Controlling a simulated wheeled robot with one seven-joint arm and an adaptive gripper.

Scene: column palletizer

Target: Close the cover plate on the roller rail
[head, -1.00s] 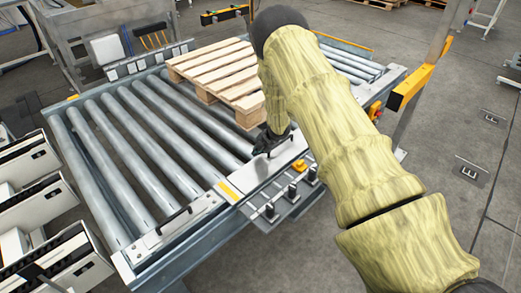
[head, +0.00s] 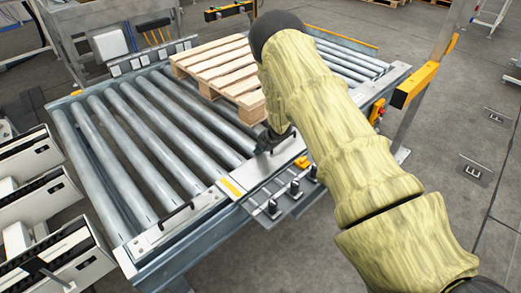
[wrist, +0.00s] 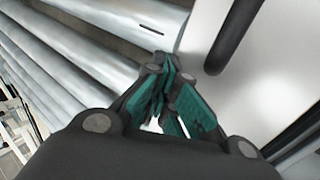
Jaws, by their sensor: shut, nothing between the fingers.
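My gripper (head: 268,142) is low at the near side of the roller rail, above a pale metal plate (head: 261,170). In the wrist view my gripper (wrist: 168,70) has its green-padded fingers together, with nothing between them. The pale plate (wrist: 278,75) fills the right of that view, with a black bar handle (wrist: 234,38) just right of the fingertips. I cannot tell whether the fingers touch the plate. Another pale plate with a black handle (head: 177,214) lies along the rail's near edge, further left. The plate's hinge side is not clear.
Grey rollers (head: 150,140) fill the rail bed. A wooden pallet (head: 215,68) rests on them behind my gripper. A side bracket with black knobs (head: 273,207) sticks out at the near edge. A yellow post arm (head: 413,86) stands to the right. Floor at right is clear.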

